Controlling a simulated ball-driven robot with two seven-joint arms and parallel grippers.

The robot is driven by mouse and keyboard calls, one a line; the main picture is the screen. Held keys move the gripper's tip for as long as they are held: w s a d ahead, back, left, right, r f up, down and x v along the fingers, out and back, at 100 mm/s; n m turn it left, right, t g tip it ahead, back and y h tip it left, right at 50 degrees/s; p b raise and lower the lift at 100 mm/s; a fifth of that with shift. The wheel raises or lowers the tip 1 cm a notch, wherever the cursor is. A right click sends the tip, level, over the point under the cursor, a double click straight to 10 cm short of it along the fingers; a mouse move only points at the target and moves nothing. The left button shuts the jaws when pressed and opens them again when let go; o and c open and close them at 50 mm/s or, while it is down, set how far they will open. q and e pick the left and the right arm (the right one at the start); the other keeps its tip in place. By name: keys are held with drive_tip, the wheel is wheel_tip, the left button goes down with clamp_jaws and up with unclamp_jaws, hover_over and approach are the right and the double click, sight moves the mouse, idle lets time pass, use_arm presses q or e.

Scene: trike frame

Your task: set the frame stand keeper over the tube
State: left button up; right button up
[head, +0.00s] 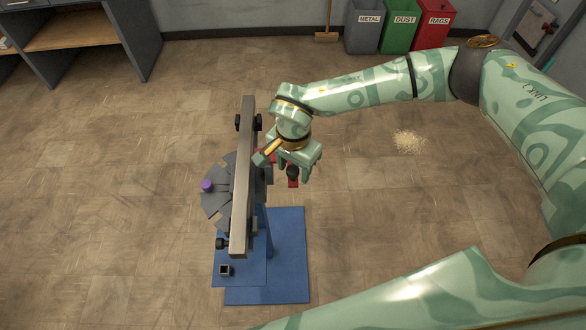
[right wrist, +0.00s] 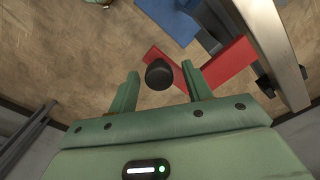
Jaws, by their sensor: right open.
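The frame tube (head: 243,190) is a long grey bar standing lengthwise above the blue stand (head: 290,275); it also shows in the right wrist view (right wrist: 272,45). The red keeper (head: 293,181) is beside the tube on its right, angled in the right wrist view (right wrist: 228,66), with a black knob (right wrist: 159,74). I cannot tell whether it touches the tube. My right gripper (head: 299,170) is open at the keeper. In the right wrist view its fingers (right wrist: 162,84) stand either side of the knob, with no clear grip. My left gripper is not in view.
Grey fan-like plates with a purple knob (head: 207,185) are left of the tube. Black knobs (head: 221,243) sit along the tube. Pale shavings (head: 409,141) lie on the floor at right. Bins (head: 398,28) and a workbench (head: 75,30) stand at the back. The left floor is clear.

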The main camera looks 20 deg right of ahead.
drive_tip(key=shift+f, duration=0.4)
clamp_jaws()
drive_tip(key=a, duration=0.2)
drive_tip(key=w+a+b, duration=0.1)
drive_tip(key=a, duration=0.2)
drive_tip(key=shift+w+a+r, duration=0.1)
drive_tip(key=shift+w+a, duration=0.2)
